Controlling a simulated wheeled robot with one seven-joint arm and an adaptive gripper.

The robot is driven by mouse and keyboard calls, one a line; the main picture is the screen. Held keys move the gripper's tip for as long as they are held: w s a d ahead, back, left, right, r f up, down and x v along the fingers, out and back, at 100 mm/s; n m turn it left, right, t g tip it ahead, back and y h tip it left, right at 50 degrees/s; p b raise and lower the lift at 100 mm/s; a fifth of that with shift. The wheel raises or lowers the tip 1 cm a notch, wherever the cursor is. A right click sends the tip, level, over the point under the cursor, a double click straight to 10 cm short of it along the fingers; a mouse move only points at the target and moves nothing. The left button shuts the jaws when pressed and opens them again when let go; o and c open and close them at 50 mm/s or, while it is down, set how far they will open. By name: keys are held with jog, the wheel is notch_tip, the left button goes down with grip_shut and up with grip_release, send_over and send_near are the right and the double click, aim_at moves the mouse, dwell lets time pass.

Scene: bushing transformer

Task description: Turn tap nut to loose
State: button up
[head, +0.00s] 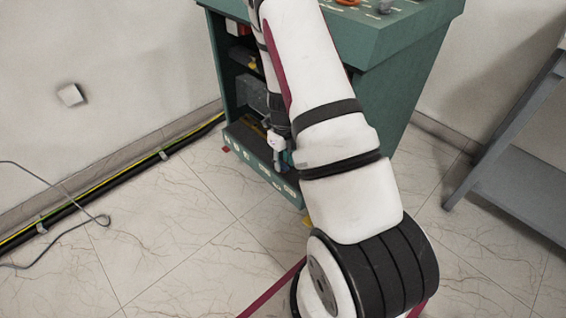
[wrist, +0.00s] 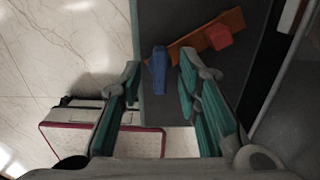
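My gripper (wrist: 160,66) is open in the wrist view, its two teal-padded fingers apart. A narrow blue piece (wrist: 158,72) shows in the gap between the fingertips, closer to the left one. I cannot tell whether it touches either finger or how far below it lies. An orange-brown bar (wrist: 190,40) runs slantwise by the blue piece's upper end, with a red block (wrist: 218,37) on its right part. I cannot tell which of these is the tap nut. In the head view my arm reaches down to the green cabinet's open front and mostly hides the gripper area.
The green cabinet (head: 395,100) has an open front with shelves and a lower ledge (head: 262,172). A grey metal rack (head: 515,190) stands at the right. Cables (head: 110,188) run along the left wall. The tiled floor (head: 165,255) at the left is mostly clear.

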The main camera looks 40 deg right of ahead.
grip_shut()
